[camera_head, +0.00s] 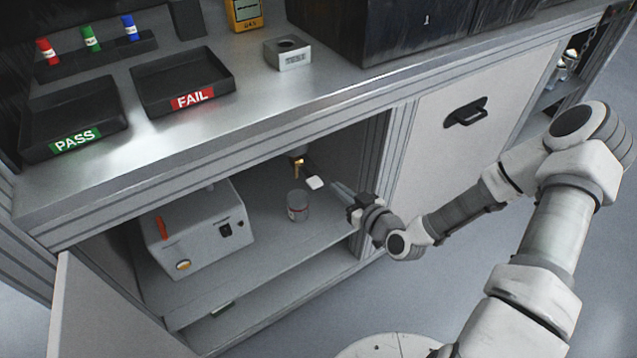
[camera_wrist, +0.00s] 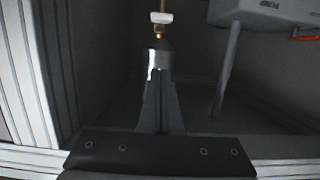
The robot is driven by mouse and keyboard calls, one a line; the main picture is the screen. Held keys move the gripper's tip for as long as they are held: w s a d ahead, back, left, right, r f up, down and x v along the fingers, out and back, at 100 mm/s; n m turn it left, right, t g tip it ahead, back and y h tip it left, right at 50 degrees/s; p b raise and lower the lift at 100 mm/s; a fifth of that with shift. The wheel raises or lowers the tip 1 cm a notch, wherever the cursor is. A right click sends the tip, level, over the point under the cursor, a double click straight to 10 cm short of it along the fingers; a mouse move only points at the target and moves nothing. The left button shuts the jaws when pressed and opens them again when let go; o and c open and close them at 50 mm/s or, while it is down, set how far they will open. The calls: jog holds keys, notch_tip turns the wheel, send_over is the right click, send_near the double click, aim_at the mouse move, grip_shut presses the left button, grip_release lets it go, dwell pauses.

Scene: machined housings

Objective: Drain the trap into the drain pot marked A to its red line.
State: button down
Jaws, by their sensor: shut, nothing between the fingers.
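The drain pot (camera_head: 298,207), a small clear cup with a reddish mark, stands upright on the cabinet shelf. I cannot read a letter on it or tell any liquid level. Above and behind it hangs a brass fitting (camera_head: 299,167) with a white tab (camera_head: 315,183), apparently the trap's drain valve. My gripper (camera_head: 335,187) reaches into the cabinet from the right, shut and empty, its tips just right of the white tab. In the wrist view the shut fingers (camera_wrist: 159,58) point at the brass fitting (camera_wrist: 159,30) and white tab (camera_wrist: 161,17); contact cannot be told.
A grey pump box (camera_head: 197,232) with an orange handle stands left of the pot; it also shows in the wrist view (camera_wrist: 262,12). The cabinet's right frame (camera_head: 372,185) is close to my wrist. PASS (camera_head: 75,115) and FAIL (camera_head: 182,80) trays sit on the bench above.

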jog(key=b, duration=0.1)
send_near(309, 176)
notch_tip(309, 176, up, 4)
jog(key=w+a, duration=0.2)
jog(key=w, duration=0.1)
jog(key=shift+w+a+f+b, duration=0.1)
jog(key=shift+f+b, duration=0.3)
jog(key=shift+f, duration=0.6)
jog(key=shift+w+a+f+b, duration=0.15)
jog(key=shift+f+b, duration=0.2)
jog(key=shift+f, duration=0.7)
